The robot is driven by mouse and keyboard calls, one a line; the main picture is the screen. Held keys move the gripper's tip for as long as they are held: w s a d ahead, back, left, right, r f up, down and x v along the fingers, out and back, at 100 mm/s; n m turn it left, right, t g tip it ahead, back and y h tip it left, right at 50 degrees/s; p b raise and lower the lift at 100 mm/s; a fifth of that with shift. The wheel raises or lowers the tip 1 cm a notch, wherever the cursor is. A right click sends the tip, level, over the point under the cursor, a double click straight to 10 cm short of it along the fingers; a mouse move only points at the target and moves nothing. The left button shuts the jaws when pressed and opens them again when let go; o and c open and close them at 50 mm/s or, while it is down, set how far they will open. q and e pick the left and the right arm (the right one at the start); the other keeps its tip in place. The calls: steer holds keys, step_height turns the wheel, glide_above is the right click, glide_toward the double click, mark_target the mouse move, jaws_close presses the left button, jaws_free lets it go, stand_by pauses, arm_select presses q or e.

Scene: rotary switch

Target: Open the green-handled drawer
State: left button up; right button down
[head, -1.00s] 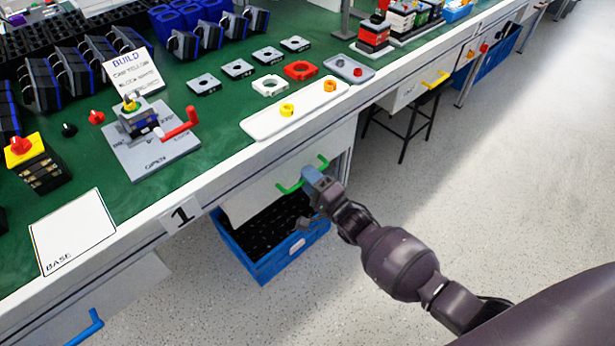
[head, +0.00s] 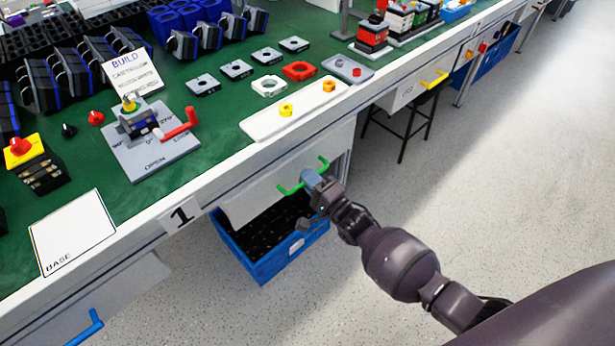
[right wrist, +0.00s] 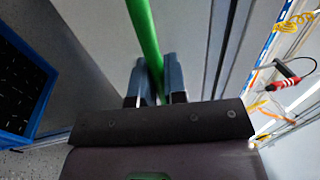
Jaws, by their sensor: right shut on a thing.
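The green handle (head: 286,189) is a bar on the front of a white drawer (head: 250,200) under the green-topped bench. The drawer front looks flush with the bench. My right gripper (head: 311,180) is at the handle's middle and is shut on it. In the right wrist view the green bar (right wrist: 143,35) runs down between the two blue-grey fingers of my right gripper (right wrist: 155,82), which hides part of it. My left gripper is not in view.
A blue crate (head: 265,264) with a black inside stands below the drawer. A blue handle (head: 88,328) is at lower left and a yellow handle (head: 436,79) at upper right. A black stool (head: 405,125) stands under the bench. The floor to the right is clear.

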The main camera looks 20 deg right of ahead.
arm_select(q)
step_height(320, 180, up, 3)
steer(key=p, duration=0.4)
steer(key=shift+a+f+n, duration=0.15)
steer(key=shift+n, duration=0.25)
arm_select(e)
steer(key=r+v, duration=0.2)
steer(key=v, duration=1.2)
steer(key=s+r+v, duration=0.1)
steer(key=r+v, duration=0.2)
steer(key=v, duration=1.1)
steer(key=shift+r, duration=0.25)
steer(key=shift+d, duration=0.1)
steer(key=c, duration=1.2)
jaws_free()
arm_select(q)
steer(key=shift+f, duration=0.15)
arm_select(e)
steer(key=v, duration=1)
steer(key=shift+s, duration=0.35)
steer(key=shift+d, duration=0.1)
